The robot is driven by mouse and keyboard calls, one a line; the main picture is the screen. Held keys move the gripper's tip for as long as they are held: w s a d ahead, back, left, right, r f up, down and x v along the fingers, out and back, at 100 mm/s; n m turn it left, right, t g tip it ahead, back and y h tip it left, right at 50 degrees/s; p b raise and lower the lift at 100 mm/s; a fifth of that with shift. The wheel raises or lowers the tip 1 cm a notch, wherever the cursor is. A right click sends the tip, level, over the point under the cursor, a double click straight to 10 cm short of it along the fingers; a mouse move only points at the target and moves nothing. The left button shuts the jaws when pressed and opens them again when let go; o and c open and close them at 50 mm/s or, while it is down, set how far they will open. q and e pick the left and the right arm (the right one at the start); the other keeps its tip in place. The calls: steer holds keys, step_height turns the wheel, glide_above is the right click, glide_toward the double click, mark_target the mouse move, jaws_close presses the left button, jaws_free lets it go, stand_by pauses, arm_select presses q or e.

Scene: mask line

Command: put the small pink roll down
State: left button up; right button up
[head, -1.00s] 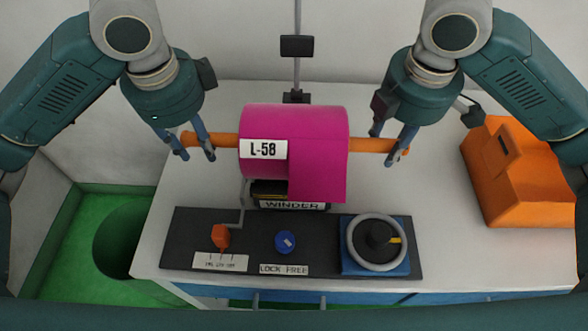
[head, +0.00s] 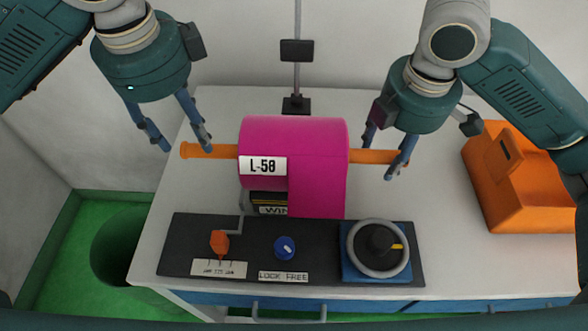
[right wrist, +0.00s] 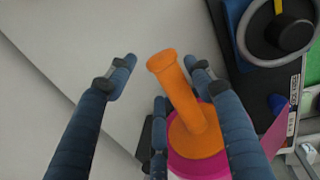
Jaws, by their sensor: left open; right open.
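The pink roll (head: 320,170) with the label L-58 sits at the winder, on an orange core (head: 372,156) that sticks out at both ends. Its loose flap hangs over part of the WINDER sign (head: 272,209). My left gripper (head: 186,146) is open at the core's left end, its fingers apart and mostly above it. My right gripper (head: 381,158) is open, with its fingers on either side of the core's right end. In the right wrist view, the core's end (right wrist: 172,75) shows between the parted fingers. The support under the roll is mostly hidden.
A dark control panel (head: 318,262) with an orange lever (head: 219,242), a blue knob (head: 285,248) and a handwheel (head: 350,263) lies in front. An orange box (head: 520,190) stands at the right. A thin post (head: 297,75) rises behind the roll. The white tabletop (head: 450,250) has bare room.

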arm_select(q)
steer(key=r, duration=0.4)
steer(key=shift+s+r, duration=0.3)
steer(key=shift+s, duration=0.1)
arm_select(e)
step_height(320, 180, up, 12)
steer(key=s, duration=0.2)
steer(key=shift+w, duration=0.1)
